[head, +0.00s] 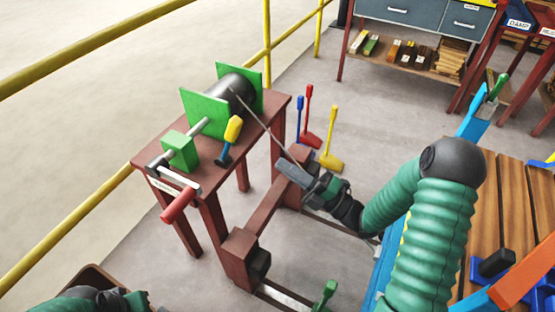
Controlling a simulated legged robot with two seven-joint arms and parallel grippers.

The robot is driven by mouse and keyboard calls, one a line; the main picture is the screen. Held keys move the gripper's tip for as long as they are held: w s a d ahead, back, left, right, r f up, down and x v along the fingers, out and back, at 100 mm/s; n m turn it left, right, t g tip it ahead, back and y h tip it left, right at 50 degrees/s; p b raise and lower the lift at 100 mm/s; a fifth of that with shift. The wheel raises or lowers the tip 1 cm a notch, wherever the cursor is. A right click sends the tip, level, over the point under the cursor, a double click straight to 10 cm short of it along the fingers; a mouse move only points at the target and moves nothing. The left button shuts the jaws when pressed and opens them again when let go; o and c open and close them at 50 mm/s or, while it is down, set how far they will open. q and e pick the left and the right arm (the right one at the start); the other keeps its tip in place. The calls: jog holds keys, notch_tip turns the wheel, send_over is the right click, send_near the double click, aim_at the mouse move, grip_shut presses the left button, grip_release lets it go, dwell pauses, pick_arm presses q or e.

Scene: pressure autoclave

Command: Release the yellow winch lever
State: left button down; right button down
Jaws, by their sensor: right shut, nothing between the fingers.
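The yellow winch lever (233,130) stands tilted on a dark blue arm at the front of the winch, beside the green bracket. The winch has a black drum (235,88) between green plates on a dark red bench. My right gripper (291,171) is shut and empty, to the right of and below the lever, clear of it. It appears close to the dark red post and the cable in the picture. Part of my left arm (85,299) shows at the bottom left edge; its fingers cannot be made out.
A red-handled crank (178,205) sticks out at the bench's front left. A cable (262,122) runs from the drum down toward the post. Blue, red and yellow long-handled tools (331,158) stand behind my right gripper. Yellow railings (75,52) run behind the bench. A wooden slatted table (507,195) stands at right.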

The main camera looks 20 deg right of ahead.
send_near(229, 124)
jog(key=w, duration=0.1)
jog(key=w+a+f, duration=0.1)
jog(key=w, duration=0.2)
jog(key=shift+a+f+b, duration=0.35)
jog(key=shift+a+b, duration=0.05)
jog(key=shift+w+a+r, duration=0.2)
jog(key=shift+w, duration=0.2)
jog(key=shift+r, duration=0.1)
jog(key=shift+w+a+r+p, duration=0.25)
jog(key=shift+r+p, duration=0.15)
jog(key=shift+p, duration=0.2)
jog(key=w+a+r+g+h+p, duration=0.1)
jog(key=p, duration=0.2)
jog(key=w+a+r+g+h+p, duration=0.1)
jog(key=w+r+g+p, duration=0.1)
jog(key=p, duration=0.1)
jog(key=shift+w+a, duration=0.15)
jog(key=shift+a, duration=0.2)
jog(key=w+a+g+h+p, duration=0.2)
jog(key=w+a+g+p, duration=0.1)
jog(key=w+a+p, duration=0.1)
jog(key=shift+w+a+h+p, duration=0.25)
jog(key=shift+w+h+p, duration=0.15)
jog(key=shift+w+p, duration=0.4)
